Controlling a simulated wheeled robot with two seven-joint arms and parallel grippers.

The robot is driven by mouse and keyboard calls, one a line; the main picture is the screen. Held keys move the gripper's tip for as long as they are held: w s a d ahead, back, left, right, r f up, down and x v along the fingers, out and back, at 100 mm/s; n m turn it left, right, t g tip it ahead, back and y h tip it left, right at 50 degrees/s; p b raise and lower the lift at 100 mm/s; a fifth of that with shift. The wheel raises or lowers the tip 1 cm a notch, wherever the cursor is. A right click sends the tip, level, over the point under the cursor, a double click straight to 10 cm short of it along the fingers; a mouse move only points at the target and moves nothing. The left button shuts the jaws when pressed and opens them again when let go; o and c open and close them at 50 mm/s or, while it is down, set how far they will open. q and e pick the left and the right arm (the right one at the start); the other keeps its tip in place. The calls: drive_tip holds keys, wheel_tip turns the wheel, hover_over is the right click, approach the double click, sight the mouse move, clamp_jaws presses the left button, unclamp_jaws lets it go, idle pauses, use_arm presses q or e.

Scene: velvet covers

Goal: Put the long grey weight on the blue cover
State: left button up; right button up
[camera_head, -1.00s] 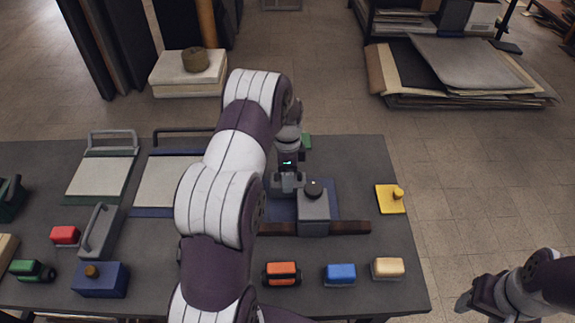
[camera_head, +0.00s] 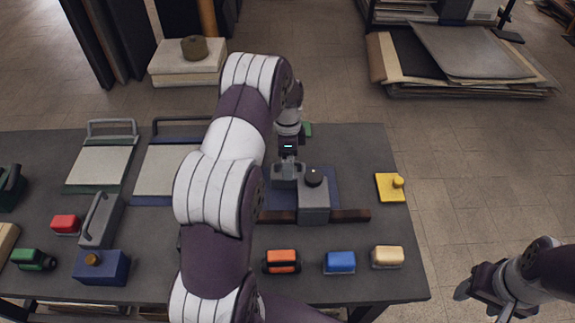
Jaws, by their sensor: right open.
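A long grey weight with a bar handle (camera_head: 101,222) lies on the left of the table. A blue cover (camera_head: 331,184) lies flat right of the middle, partly hidden by my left arm. A grey block with a black knob (camera_head: 314,204) stands on its front part. My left gripper (camera_head: 286,182) points down over the cover, close beside the block's left side. Its fingertips are too unclear to show whether it is open or touching the block. My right gripper (camera_head: 463,291) is open and empty off the table's right edge.
A dark red-brown bar (camera_head: 350,215) lies along the cover's front edge. Orange (camera_head: 282,260), blue (camera_head: 340,261) and cream (camera_head: 387,256) blocks line the front. A yellow piece (camera_head: 391,187) is at right.

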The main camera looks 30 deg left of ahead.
use_arm(q)
drive_tip(key=r, duration=0.4)
drive_tip(key=shift+w+a+r+p, duration=0.15)
drive_tip(key=shift+w+r+p, duration=0.1)
drive_tip(key=shift+r+p, duration=0.15)
wheel_tip(320, 180, up, 5)
drive_tip(key=p, duration=0.4)
drive_tip(key=s+d+r+n+t, duration=0.1)
drive_tip(key=s+d+r+n, duration=0.1)
drive_tip(key=s+d+n, duration=0.3)
drive_tip(key=s+d+r+n+t, duration=0.1)
drive_tip(key=s+d+r+n, duration=0.2)
drive_tip(key=s, duration=1)
drive_tip(key=d+n, duration=0.3)
drive_tip(key=d, duration=0.2)
drive_tip(key=shift+s+d+r+n+y, duration=0.2)
drive_tip(key=shift+d+n+y, duration=0.1)
drive_tip(key=shift+d, duration=0.05)
drive_tip(key=shift+s, duration=0.15)
